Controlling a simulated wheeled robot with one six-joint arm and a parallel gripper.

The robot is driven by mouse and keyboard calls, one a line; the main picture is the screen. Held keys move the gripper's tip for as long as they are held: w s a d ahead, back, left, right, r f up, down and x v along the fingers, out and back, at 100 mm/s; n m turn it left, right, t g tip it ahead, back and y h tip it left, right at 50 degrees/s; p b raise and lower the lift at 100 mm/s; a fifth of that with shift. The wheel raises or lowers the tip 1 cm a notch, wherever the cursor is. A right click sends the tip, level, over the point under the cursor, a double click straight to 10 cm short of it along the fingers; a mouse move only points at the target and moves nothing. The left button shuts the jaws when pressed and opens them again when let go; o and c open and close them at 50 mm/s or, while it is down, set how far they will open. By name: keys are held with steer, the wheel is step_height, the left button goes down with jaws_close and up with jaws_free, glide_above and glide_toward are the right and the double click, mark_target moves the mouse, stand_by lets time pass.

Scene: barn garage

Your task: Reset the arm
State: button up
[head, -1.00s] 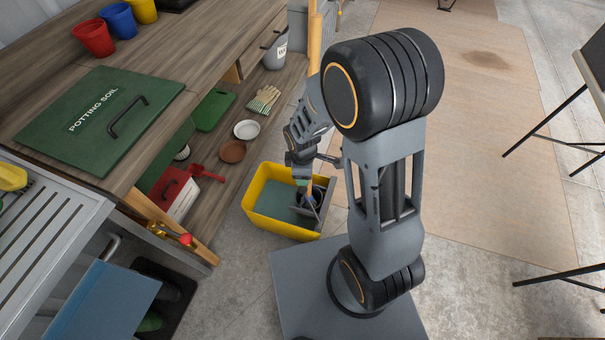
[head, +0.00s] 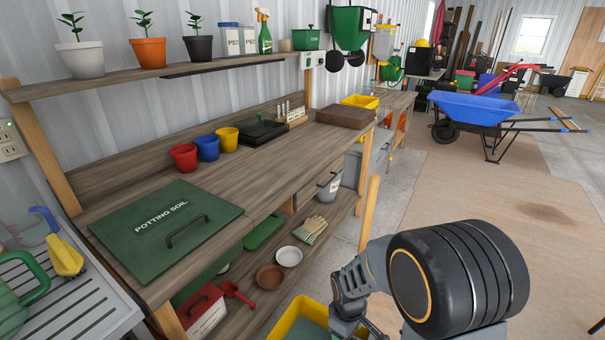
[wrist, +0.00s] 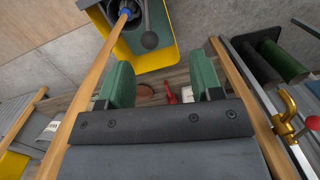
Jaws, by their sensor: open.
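My gripper (wrist: 161,84) shows in the wrist view with its two green-padded fingers spread apart and nothing between them. In the head view my arm is at the bottom right, and its fingertips are not visible there. The yellow bin (wrist: 178,52) lies beyond the fingers at the top of the wrist view, apart from them. Its rim also shows at the bottom of the head view (head: 283,318).
The wooden potting bench (head: 247,178) with its lower shelf runs along the left, close to my arm. A brass valve with a red knob (wrist: 312,123) is at the right of the wrist view. A blue wheelbarrow (head: 475,108) stands farther back; the floor at right is open.

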steer(key=s+d+r+m+t+p, duration=0.2)
steer(key=r+m+p, duration=0.2)
steer(key=r, duration=1)
steer(key=s+d+r+m+t+p, duration=0.2)
steer(key=r+m, duration=0.4)
steer(key=r, duration=0.8)
steer(key=s+p, duration=0.1)
steer(key=p, duration=0.1)
steer(key=shift+s+d+r+y+p, duration=0.3)
steer(key=shift+s+d+r+p, duration=0.05)
steer(key=shift+p, duration=0.05)
